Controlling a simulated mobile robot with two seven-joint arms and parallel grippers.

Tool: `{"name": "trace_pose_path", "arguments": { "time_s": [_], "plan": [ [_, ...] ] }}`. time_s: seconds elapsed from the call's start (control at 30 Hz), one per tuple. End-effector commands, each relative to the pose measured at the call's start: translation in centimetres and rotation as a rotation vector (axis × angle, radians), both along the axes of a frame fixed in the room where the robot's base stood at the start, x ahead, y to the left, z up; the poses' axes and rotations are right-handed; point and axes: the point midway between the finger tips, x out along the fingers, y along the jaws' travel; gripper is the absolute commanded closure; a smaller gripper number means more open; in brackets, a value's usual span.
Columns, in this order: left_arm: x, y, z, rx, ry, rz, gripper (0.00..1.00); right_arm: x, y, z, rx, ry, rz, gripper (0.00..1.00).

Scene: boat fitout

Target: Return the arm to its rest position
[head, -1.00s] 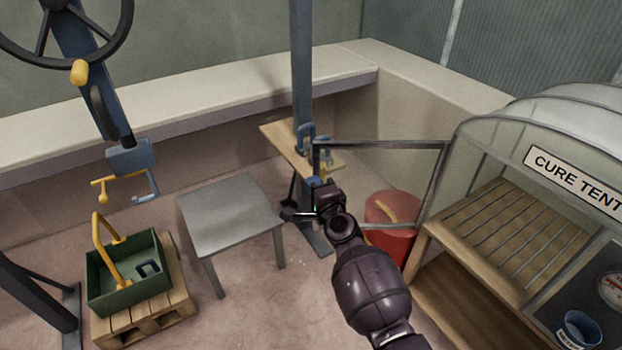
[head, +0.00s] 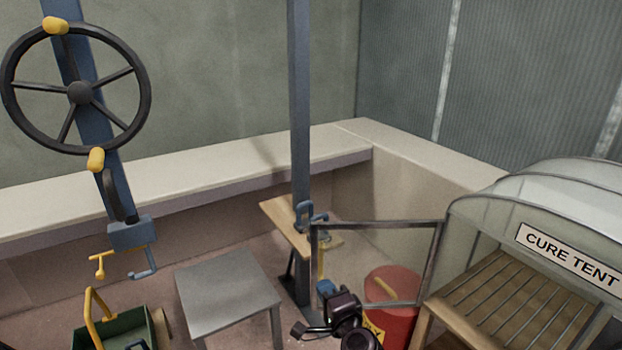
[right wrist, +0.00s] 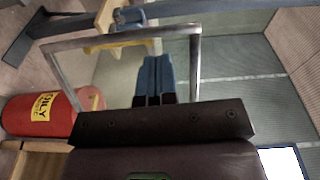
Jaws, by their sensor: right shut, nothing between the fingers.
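My right gripper (head: 326,290) is low in the middle of the head view, in front of the lower left part of a grey door frame. In the right wrist view its blue-tipped fingers (right wrist: 155,76) are shut together with nothing between them. The open frame (right wrist: 122,36) shows beyond and around them in that view. I cannot tell how far the fingers are from it. My left gripper is not in view.
The frame (head: 376,222) stands open beside the cure tent (head: 540,215). A red bin (head: 392,325) is beside my right gripper. A grey table (head: 228,290), a green crate (head: 127,332) and a post (head: 300,110) stand to the left.

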Motion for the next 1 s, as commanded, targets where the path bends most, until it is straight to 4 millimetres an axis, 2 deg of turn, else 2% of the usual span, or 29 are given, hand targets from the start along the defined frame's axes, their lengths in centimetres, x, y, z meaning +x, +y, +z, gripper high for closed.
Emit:
{"name": "trace_pose_path", "arguments": {
  "time_s": [0.07, 0.17, 0.27, 0.37, 0.47, 0.67, 0.8, 1.0],
  "plan": [
    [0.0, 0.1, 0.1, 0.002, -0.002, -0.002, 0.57, 0.0, 0.2, 0.5, -0.101, -0.039, 0.016, 1.00],
    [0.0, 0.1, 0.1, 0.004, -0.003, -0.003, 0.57, -0.1, 0.1, 2.4, -0.260, -0.118, 0.027, 1.00],
    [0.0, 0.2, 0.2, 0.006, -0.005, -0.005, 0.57, -0.7, -1.0, 3.4, -0.442, -0.187, 0.024, 1.00],
    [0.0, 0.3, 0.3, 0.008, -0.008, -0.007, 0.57, -2.3, -2.9, 3.1, -0.628, -0.224, 0.015, 1.00],
    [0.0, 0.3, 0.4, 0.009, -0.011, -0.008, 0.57, -4.7, -5.6, 2.0, -0.827, -0.237, 0.003, 1.00],
    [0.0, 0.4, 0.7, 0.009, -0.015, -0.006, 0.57, -11.1, -11.4, -1.1, -1.189, -0.197, 0.003, 1.00],
    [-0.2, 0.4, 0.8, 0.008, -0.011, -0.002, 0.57, -16.3, -15.1, -3.2, -1.384, -0.138, 0.024, 1.00],
    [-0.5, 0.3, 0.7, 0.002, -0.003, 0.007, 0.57, -24.1, -19.4, -5.8, -1.559, -0.032, 0.077, 1.00]
  ]
}}
